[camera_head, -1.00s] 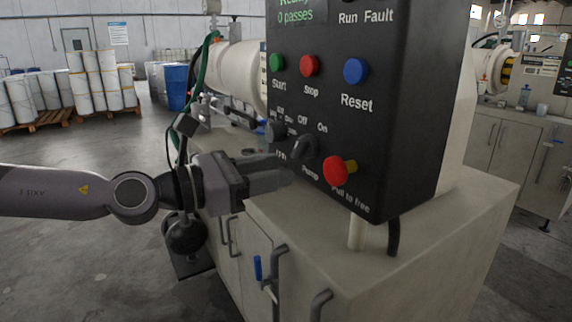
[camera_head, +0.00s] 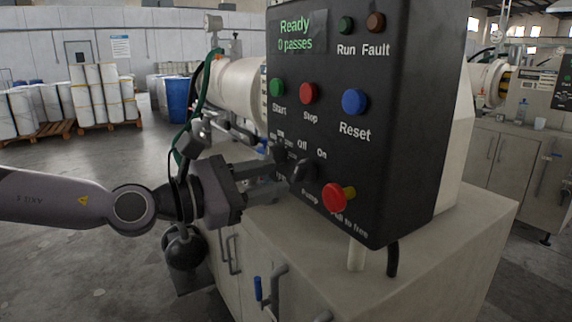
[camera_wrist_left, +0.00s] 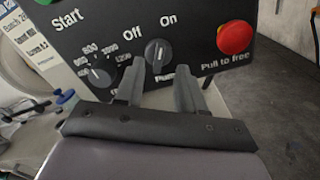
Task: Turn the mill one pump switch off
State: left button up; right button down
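The pump switch (camera_head: 304,170) is a black rotary knob low on the dark control panel, with "Off" to its upper left, "On" to its upper right and "Pump" below. It also shows in the left wrist view (camera_wrist_left: 157,52), where I cannot surely tell which label it points at. My left gripper (camera_head: 284,174) reaches in from the left, close to the knob. In the left wrist view its fingers (camera_wrist_left: 159,72) are spread and empty, with the knob just beyond and between the tips. I cannot tell whether they touch it. My right gripper is not in view.
A red "Pull to free" button (camera_head: 335,197) sits right of the switch, and a speed dial (camera_wrist_left: 101,73) sits left of it. Start (camera_head: 277,87), Stop (camera_head: 309,93) and Reset (camera_head: 354,101) buttons are above. The display reads "Ready". A cabinet (camera_head: 440,250) stands below.

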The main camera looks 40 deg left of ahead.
aim_at(295, 172)
pick_arm(q)
jog(key=shift+p+x, duration=0.7)
jog(key=shift+x, duration=0.15)
jog(key=shift+w+d+f+b, duration=0.15)
jog(key=shift+w+d+b, duration=0.15)
jog(key=shift+w, duration=0.6)
jog(key=shift+w+d, duration=0.1)
jog(key=shift+w, duration=0.05)
grip_shut()
